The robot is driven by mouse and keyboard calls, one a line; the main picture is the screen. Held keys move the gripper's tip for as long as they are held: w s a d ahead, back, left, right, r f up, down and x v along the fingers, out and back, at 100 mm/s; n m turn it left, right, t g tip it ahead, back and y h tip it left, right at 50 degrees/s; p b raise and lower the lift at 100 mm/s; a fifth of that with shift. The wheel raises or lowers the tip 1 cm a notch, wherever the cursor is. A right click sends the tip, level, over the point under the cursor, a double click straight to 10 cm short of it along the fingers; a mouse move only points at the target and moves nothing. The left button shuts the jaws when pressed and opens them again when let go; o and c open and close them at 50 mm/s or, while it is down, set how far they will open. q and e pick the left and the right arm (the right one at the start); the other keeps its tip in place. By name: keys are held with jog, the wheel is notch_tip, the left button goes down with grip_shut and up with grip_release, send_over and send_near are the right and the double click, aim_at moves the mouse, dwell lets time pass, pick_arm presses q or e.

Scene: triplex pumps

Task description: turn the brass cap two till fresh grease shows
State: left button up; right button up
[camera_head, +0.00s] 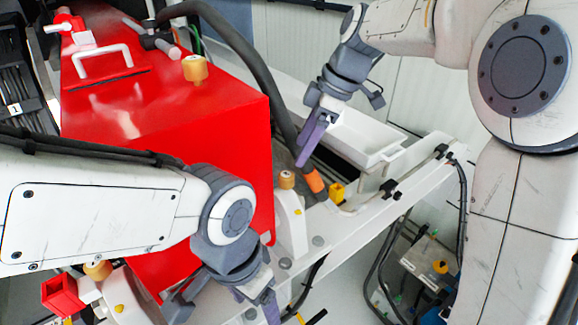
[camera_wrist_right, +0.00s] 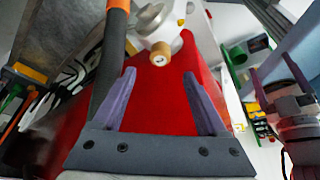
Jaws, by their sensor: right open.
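Three brass caps show in the head view: one on the red housing top (camera_head: 195,68), one on the white bearing block (camera_head: 286,180), and one at the lower left (camera_head: 97,269). I cannot tell by a mark which is cap two. My right gripper (camera_head: 304,160) is open with purple fingers, above and close to the bearing-block cap. In the right wrist view, a brass cap (camera_wrist_right: 160,54) with a pale face lies ahead, between and beyond the open fingertips (camera_wrist_right: 159,76), apparently untouched. I see no grease. My left gripper (camera_head: 268,302) is low, near the frame; its fingers look apart in the wrist view (camera_wrist_right: 276,72).
A thick dark hose (camera_head: 245,50) with an orange end (camera_head: 314,181) runs beside my right gripper. The white frame rail (camera_head: 370,210) carries a cable and black clips. The red housing (camera_head: 180,140) stands left. A white tray (camera_head: 365,145) lies behind.

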aim_at(287, 175)
jog(key=p+x, duration=0.2)
jog(key=x, duration=0.6)
jog(key=shift+c, duration=0.2)
grip_shut()
jog(key=m+b, duration=0.1)
jog(key=m+t+b, duration=0.1)
jog(key=b, duration=0.1)
jog(key=shift+s+f, duration=0.1)
jog(key=shift+f, duration=0.15)
jog(key=m, duration=0.1)
jog(key=m+b, duration=0.1)
jog(key=shift+r+m+t+h, duration=0.25)
jog(key=shift+m+t+h, duration=0.05)
jog(key=shift+m+t, duration=0.1)
jog(key=shift+o, duration=0.2)
grip_release()
